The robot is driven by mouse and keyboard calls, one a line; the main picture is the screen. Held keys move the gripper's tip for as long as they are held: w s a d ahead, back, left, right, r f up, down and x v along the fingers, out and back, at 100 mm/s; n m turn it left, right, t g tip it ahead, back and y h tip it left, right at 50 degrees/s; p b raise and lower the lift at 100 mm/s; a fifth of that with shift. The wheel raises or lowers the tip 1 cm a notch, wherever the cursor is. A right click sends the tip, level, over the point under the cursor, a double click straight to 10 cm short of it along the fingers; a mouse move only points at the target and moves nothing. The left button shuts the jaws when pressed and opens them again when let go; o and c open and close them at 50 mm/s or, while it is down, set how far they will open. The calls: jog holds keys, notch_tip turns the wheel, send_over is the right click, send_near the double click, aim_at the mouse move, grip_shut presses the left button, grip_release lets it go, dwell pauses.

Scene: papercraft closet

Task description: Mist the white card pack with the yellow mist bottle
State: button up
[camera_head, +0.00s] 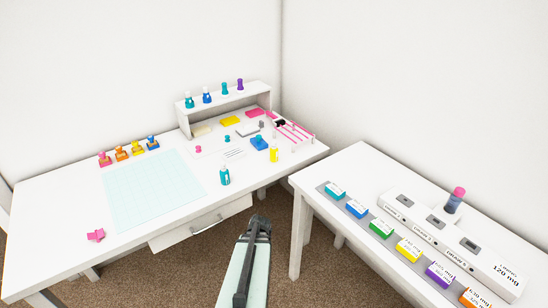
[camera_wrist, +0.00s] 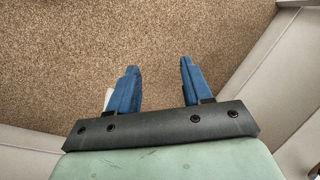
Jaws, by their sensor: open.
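A small yellow bottle (camera_head: 273,154) stands upright on the right part of the white desk (camera_head: 60,205), beside a blue item. A flat white card-like piece (camera_head: 234,154) with dark lines lies left of it; I cannot tell whether it is the white card pack. A cream block (camera_head: 202,130) lies farther back under the shelf. My gripper (camera_head: 262,218) is in front of the desk, low in the view and apart from the bottle. The wrist view shows its two blue fingers (camera_wrist: 159,68) spread, with only brown carpet between them.
A teal bottle (camera_head: 224,175) stands near the desk's front edge by a pale mat (camera_head: 150,190). A shelf (camera_head: 225,98) holds several bottles. A second table (camera_head: 345,165) holds coloured boxes and a white dispenser (camera_head: 450,240).

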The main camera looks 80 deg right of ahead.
jog(key=s+d+r+m+t+h, duration=0.35)
jog(key=s+d+r+m, duration=0.2)
jog(key=d+r, duration=0.4)
jog(key=m+t+h, duration=0.2)
jog(key=m+h, duration=1.1)
jog(key=m, duration=1.1)
send_near(274, 145)
jog(key=x, duration=0.7)
jog(key=shift+d, duration=0.15)
jog(key=shift+r+x, duration=0.15)
jog(key=shift+x, duration=0.85)
jog(key=shift+r+x, duration=0.2)
jog(key=shift+x, duration=0.75)
jog(key=shift+r+x, duration=0.15)
jog(key=shift+x, duration=0.85)
jog(key=shift+s, duration=0.1)
